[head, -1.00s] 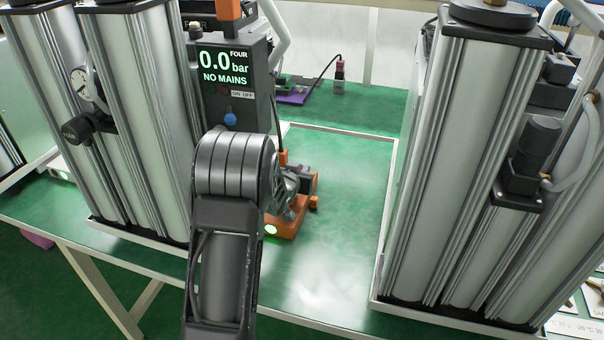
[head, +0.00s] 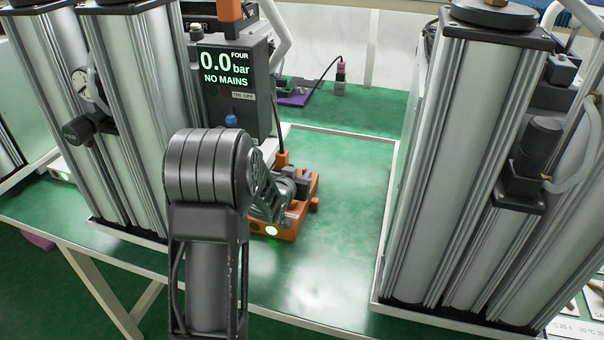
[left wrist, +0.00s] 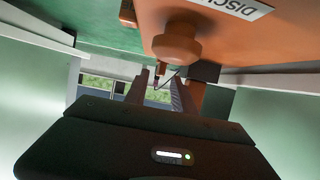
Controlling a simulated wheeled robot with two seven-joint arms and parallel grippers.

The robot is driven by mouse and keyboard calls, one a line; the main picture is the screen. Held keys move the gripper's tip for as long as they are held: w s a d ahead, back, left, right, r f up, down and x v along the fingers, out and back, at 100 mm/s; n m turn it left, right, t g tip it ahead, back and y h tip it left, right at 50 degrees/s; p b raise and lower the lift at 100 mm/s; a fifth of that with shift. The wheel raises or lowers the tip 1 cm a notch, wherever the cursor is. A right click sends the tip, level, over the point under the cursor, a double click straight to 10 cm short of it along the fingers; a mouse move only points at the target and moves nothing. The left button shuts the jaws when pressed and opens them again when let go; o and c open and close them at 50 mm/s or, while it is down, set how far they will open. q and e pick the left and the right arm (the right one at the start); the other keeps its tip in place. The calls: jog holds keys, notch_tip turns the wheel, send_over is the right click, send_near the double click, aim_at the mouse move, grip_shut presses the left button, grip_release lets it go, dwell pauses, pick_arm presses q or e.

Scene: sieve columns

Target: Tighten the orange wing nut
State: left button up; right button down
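An orange unit (head: 282,222) sits on the green bench in the head view, behind my left arm. In the left wrist view its orange body (left wrist: 225,45) fills the top, with a round orange knob (left wrist: 177,43) on it. I cannot tell whether this knob is the wing nut. My left gripper (left wrist: 160,82) has its two dark fingers apart, just beyond the knob in the picture, with no held thing visible. In the head view my left wrist covers part of the unit and the fingertips are not clear. My right gripper is not in view.
A dark control box (head: 233,85) reads "FOUR 0.0 bar NO MAINS". Silver columns (head: 140,110) stand on the left and more columns (head: 445,170) on the right.

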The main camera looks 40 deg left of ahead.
pick_arm(q)
jog(key=v, duration=0.4)
jog(key=shift+d, duration=0.1)
jog(key=shift+s+f, duration=0.1)
jog(key=shift+f, duration=0.05)
dwell(0.3)
